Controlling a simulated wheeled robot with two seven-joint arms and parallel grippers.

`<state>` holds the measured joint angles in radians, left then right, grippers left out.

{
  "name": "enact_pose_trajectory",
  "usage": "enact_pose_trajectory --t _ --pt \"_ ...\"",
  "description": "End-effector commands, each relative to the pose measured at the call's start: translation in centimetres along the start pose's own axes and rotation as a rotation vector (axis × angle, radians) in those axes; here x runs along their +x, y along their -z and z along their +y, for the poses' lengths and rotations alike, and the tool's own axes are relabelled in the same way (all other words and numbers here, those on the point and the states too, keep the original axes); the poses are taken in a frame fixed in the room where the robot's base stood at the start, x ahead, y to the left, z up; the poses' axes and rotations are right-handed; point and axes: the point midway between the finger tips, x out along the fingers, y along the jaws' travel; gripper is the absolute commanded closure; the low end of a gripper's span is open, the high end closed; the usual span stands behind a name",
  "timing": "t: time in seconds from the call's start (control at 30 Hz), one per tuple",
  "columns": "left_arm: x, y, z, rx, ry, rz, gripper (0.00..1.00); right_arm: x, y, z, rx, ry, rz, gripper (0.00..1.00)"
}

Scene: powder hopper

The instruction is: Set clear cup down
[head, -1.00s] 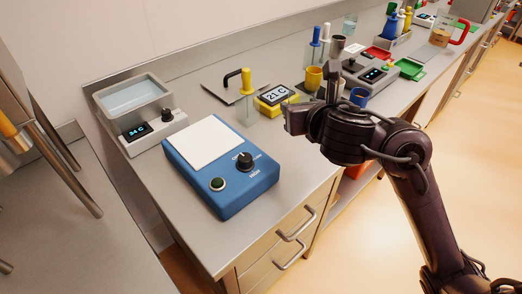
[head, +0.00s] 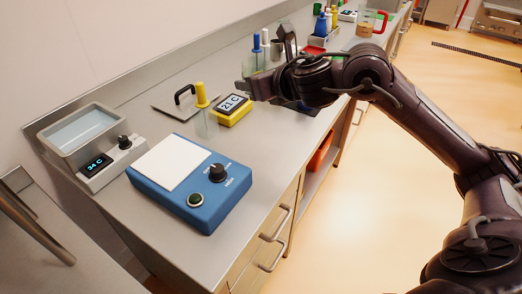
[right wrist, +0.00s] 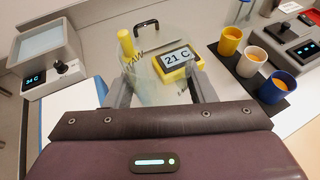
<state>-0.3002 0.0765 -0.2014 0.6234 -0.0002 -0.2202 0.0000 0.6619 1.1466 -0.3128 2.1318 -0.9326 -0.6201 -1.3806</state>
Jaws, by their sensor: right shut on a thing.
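My right gripper (right wrist: 160,88) is shut on a clear cup (right wrist: 155,82), which shows between its two fingers in the right wrist view. Dark lettering shows on the cup's see-through wall. The counter and part of a yellow timer reading 21 C (right wrist: 178,60) show through or just beyond it. In the head view my right gripper (head: 258,82) is above the counter, to the right of the yellow timer (head: 232,108). The cup is hard to make out there, and the gap between its base and the counter cannot be judged. My left gripper is not in view.
A blue device with a white plate (head: 190,180) and a water bath reading 34 C (head: 85,145) stand at the left. A yellow-handled tool (head: 201,95) stands near the timer. Yellow, white and blue cups (right wrist: 252,60) stand on a dark mat at the right.

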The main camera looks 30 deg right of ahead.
Motion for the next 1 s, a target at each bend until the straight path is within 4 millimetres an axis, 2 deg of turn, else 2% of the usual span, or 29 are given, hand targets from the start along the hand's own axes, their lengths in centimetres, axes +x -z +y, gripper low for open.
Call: enact_pose_trajectory --t 0.13,0.23,0.7,0.8,1.0 --pt "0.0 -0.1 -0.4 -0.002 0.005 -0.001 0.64 -0.3 -0.4 -1.3 0.001 0.007 0.0 0.75" --pt "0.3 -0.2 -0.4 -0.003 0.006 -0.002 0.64 0.0 0.4 -1.6 0.002 0.007 0.003 0.75" --pt "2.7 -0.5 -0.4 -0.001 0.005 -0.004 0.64 4.5 11.4 -1.6 0.005 0.005 0.007 0.75" --pt "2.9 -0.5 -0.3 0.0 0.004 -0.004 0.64 5.1 12.9 -1.6 0.005 0.006 0.003 0.75" --pt "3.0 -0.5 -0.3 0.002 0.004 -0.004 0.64 5.8 14.4 -1.5 0.004 0.005 0.001 0.75"
